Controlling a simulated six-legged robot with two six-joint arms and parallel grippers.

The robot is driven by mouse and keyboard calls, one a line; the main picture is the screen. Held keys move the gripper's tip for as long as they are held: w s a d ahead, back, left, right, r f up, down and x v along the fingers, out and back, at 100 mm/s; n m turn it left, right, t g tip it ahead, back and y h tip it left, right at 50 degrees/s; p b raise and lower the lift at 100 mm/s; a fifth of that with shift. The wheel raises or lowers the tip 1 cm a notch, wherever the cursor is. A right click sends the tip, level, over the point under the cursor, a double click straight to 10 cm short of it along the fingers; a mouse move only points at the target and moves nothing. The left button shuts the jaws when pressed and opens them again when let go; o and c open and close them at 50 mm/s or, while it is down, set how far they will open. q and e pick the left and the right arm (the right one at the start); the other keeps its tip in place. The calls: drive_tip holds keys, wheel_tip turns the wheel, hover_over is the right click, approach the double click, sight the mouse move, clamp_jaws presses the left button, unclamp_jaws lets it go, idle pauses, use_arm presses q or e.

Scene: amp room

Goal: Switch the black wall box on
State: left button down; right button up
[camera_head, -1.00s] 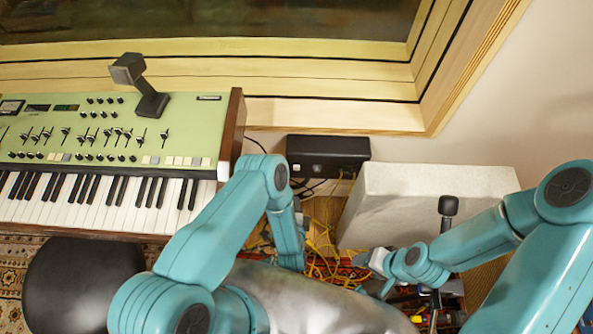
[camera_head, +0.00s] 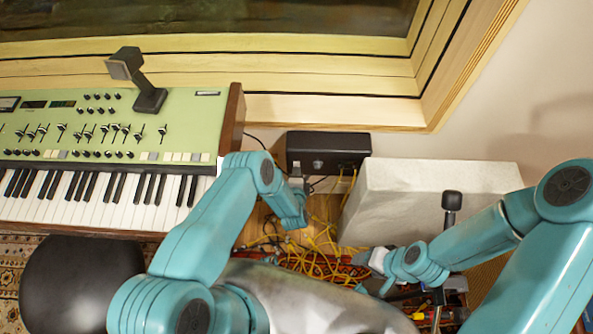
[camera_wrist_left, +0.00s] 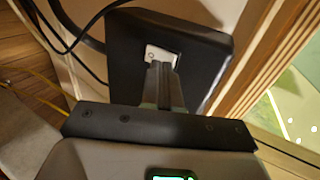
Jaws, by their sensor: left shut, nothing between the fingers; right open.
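The black wall box (camera_head: 345,145) is mounted low on the wall below the window frame, with yellow cables hanging under it. In the left wrist view the black box (camera_wrist_left: 205,62) fills the upper middle, and a white rocker switch (camera_wrist_left: 158,55) sits on its face. My left gripper (camera_wrist_left: 163,68) is shut and empty, its fingertips right in front of the switch and covering its lower part. I cannot tell whether they touch. In the head view my left gripper (camera_head: 297,184) is at the box's lower left. My right gripper (camera_head: 362,261) is open, low and away from the box.
A green keyboard (camera_head: 110,125) stands left of the box. A pale block-shaped cabinet (camera_head: 430,185) stands right of it, with a black-headed stand (camera_head: 451,200) in front. Yellow cables (camera_head: 320,258) tangle on the floor below. A black round stool (camera_head: 80,280) is at lower left.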

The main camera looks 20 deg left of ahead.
use_arm(q)
drive_tip(key=shift+w+a+r, duration=0.1)
drive_tip(key=shift+w+a, duration=0.05)
drive_tip(key=shift+w, duration=0.4)
drive_tip(key=shift+w+a+r, duration=0.1)
drive_tip(key=shift+w, duration=0.2)
drive_tip(key=shift+r+p, duration=0.45)
drive_tip(key=shift+r, duration=0.4)
